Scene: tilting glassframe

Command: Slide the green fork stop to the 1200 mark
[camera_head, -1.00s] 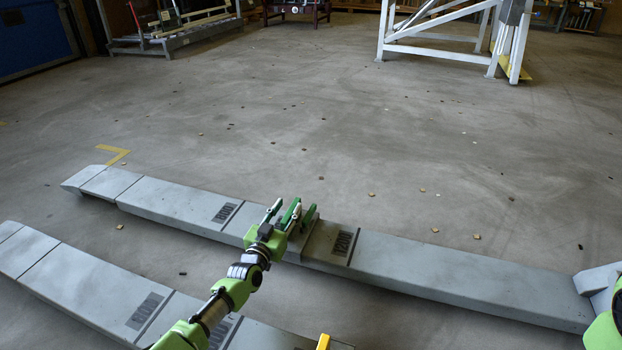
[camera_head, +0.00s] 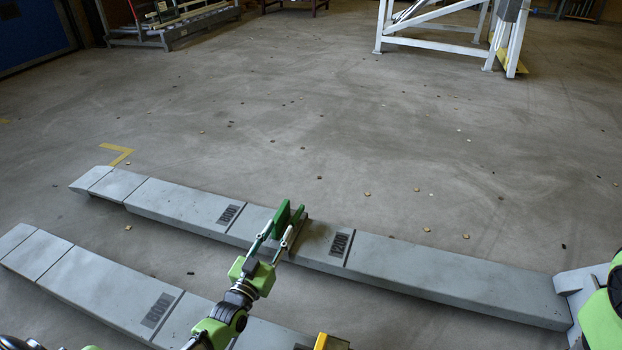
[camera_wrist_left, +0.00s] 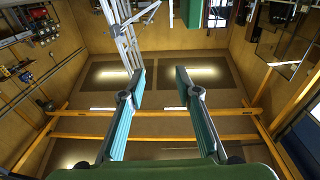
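The green fork stop (camera_head: 283,214) stands upright on the far grey fork (camera_head: 450,277). It sits between the 800 mark (camera_head: 229,214) on its left and the dark 1200 mark (camera_head: 340,244) on its right, apart from both printed labels. My left gripper (camera_head: 279,233) is at the near side of the stop, with its two fingers spread. Whether a finger touches the stop cannot be told. In the left wrist view the gripper (camera_wrist_left: 159,80) is open with nothing between its fingers. A green piece shows at the top there. My right gripper is not in view.
A near grey fork (camera_head: 90,278) runs alongside, with a 600 mark (camera_head: 158,310) and a yellow part (camera_head: 330,342) at the bottom edge. Small chips lie on the open concrete floor. A white frame (camera_head: 440,45) and a rack (camera_head: 170,30) stand at the back.

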